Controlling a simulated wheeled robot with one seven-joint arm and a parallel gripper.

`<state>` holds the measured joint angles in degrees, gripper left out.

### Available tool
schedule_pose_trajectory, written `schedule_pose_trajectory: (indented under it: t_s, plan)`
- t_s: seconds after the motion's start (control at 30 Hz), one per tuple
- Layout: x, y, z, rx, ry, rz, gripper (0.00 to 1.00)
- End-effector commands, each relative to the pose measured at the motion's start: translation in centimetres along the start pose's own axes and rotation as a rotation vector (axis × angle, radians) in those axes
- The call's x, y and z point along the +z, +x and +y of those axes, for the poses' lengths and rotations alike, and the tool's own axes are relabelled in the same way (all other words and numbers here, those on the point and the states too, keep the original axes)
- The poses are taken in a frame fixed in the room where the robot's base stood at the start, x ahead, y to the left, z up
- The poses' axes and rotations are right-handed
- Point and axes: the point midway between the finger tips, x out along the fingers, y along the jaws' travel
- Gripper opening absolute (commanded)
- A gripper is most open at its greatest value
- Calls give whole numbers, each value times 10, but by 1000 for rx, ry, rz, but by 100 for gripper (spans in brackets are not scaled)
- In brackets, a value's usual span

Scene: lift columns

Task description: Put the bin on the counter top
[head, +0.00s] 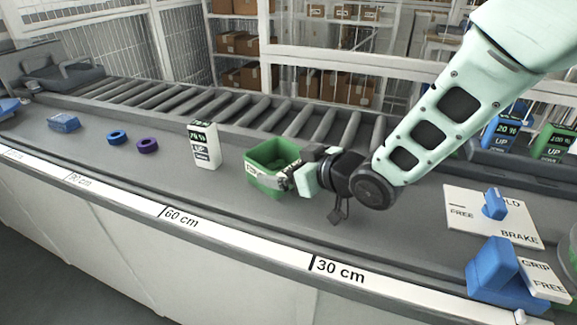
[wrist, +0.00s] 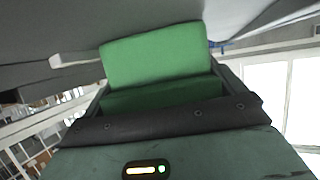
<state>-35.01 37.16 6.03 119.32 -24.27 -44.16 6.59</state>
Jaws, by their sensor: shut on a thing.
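The green bin (head: 262,178) is an open-topped box at the middle of the head view, over the grey counter top (head: 230,205). My gripper (head: 290,178) comes from the right and is shut on the bin's right side. The bin looks upright. I cannot tell whether its base touches the counter or hangs just above it. In the wrist view the bin (wrist: 155,60) fills the space ahead of the gripper, and its far parts are hidden.
A white column marked UP (head: 203,146) stands left of the bin. Purple (head: 147,145) and blue (head: 117,137) rings lie farther left. A roller conveyor (head: 240,108) runs behind. A blue lever block (head: 497,272) and brake panel (head: 490,215) are at right. The counter's front edge is marked in centimetres.

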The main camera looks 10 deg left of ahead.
Motion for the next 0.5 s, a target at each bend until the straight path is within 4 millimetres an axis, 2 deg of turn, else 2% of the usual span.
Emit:
schedule_pose_trajectory:
  t_s: [0.23,0.27,0.5]
  plan:
    - [2,1,0,0,0,2,55]
    - [3,1,0,0,0,1,98]
    - [1,1,0,0,0,1,100]
